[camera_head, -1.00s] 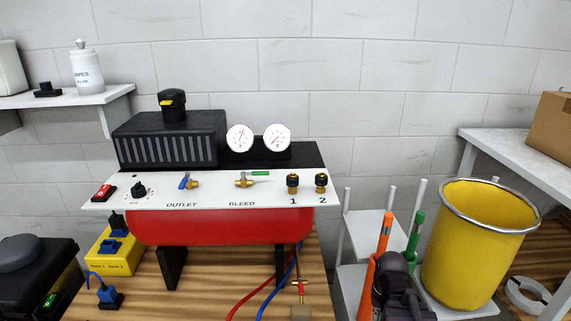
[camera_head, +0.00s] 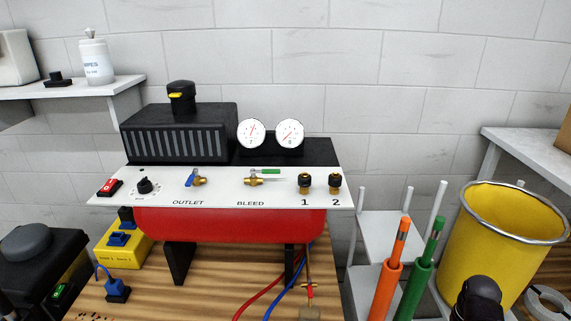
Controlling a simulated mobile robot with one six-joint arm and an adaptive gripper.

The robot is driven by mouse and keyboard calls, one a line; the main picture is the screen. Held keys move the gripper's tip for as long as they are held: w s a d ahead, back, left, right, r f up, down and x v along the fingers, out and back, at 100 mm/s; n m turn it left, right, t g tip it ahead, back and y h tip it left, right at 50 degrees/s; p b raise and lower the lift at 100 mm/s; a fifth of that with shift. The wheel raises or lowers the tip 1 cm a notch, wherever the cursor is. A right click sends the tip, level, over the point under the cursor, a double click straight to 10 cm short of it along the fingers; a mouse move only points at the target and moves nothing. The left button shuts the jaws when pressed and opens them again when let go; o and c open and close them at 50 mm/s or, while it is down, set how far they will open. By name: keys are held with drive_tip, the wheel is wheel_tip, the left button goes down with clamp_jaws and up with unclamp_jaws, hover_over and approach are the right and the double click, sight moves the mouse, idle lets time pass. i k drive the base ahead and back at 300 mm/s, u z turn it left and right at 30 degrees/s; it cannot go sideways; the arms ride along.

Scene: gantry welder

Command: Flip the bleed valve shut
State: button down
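The bleed valve (camera_head: 252,180) is a small brass valve with a green lever (camera_head: 268,171), above the word BLEED on the white panel of a red-tank compressor. The lever lies level and points right. My gripper's fingers are not visible. A dark rounded shape at the bottom right edge looks like part of my arm, well right of and below the valve and apart from it.
The outlet valve (camera_head: 196,179) with a blue lever is left of the bleed valve. Brass couplers 1 (camera_head: 304,184) and 2 (camera_head: 335,184) are right of it. Two gauges (camera_head: 270,133) stand behind. A yellow bin (camera_head: 498,238) and orange (camera_head: 387,285) and green tubes (camera_head: 422,275) stand at right.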

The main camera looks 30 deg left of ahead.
sight(252, 171)
drive_tip(key=z, duration=0.1)
drive_tip(key=k, duration=1.4)
drive_tip(key=u, duration=1.1)
drive_tip(key=i, duration=0.5)
drive_tip(key=z, duration=0.1)
